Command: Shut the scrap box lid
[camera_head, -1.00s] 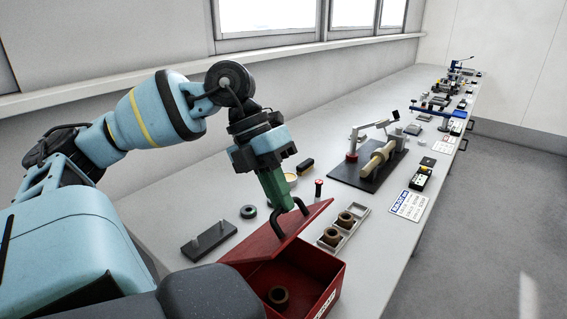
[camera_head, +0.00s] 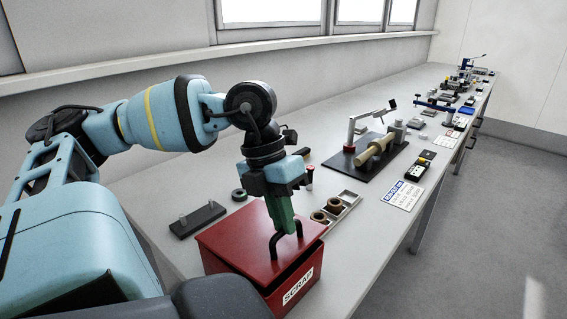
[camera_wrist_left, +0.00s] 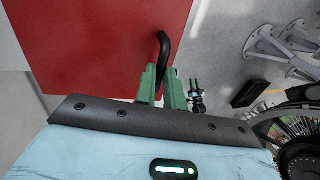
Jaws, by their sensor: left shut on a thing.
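The red scrap box stands on the near end of the bench, with a white SCRAP label (camera_head: 298,287) on its front. Its red lid (camera_head: 235,238) lies low over the box, with a dark gap under its front edge, so it looks slightly raised. The lid has a black bar handle (camera_head: 273,246). My left gripper (camera_head: 284,230), with green fingers, points down and is shut on this handle. In the left wrist view the fingers (camera_wrist_left: 162,88) close around the black handle (camera_wrist_left: 163,48) above the red lid (camera_wrist_left: 95,45). The box's inside is hidden. My right gripper is not in view.
A grey tray with brown rings (camera_head: 335,207) stands close to the box's right. A dark fixture plate (camera_head: 365,160) and a sign (camera_head: 402,195) sit farther along the bench.

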